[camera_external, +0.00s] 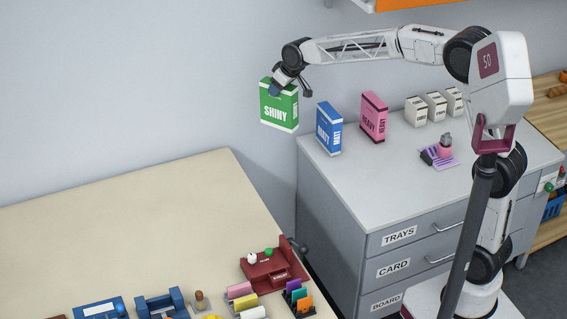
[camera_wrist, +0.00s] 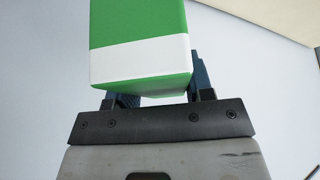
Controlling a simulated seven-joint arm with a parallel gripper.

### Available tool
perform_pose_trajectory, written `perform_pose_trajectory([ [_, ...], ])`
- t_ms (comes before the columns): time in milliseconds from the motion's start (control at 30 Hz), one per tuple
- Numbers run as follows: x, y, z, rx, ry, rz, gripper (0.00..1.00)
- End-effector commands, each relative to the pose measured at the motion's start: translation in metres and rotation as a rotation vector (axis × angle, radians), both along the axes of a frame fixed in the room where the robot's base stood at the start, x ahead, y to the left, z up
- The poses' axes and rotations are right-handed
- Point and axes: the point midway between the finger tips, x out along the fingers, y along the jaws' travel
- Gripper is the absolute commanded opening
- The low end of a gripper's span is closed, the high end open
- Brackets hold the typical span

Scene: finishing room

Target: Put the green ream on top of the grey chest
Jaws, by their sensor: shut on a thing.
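The green ream (camera_external: 279,108), a green and white pack marked SHINY, hangs upright in the air left of the grey chest. My gripper (camera_external: 275,88) is shut on its upper part. In the wrist view the green ream (camera_wrist: 140,40) fills the top middle, between the blue fingers of my gripper (camera_wrist: 150,95). The grey chest (camera_external: 400,175) has a pale top and drawers labelled TRAYS, CARD and BOARD. The ream is apart from the chest, over the gap between it and the cream table.
On the chest stand a blue ream (camera_external: 329,130), a pink ream (camera_external: 374,117), several small white boxes (camera_external: 436,106) and a purple item with a pink bottle (camera_external: 444,150). The chest's front left top is clear. The cream table (camera_external: 150,220) holds stationery along its near edge.

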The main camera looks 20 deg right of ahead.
Motion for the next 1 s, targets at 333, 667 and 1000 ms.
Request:
perform_pose_trajectory([
  [333,0.002,-0.099,-0.001,0.003,-0.004,-0.147,0.0],
  [667,-0.007,-0.187,-0.003,0.006,-0.011,-0.283,0.0],
  [1000,-0.027,-0.272,-0.008,0.009,-0.017,-0.423,0.0],
])
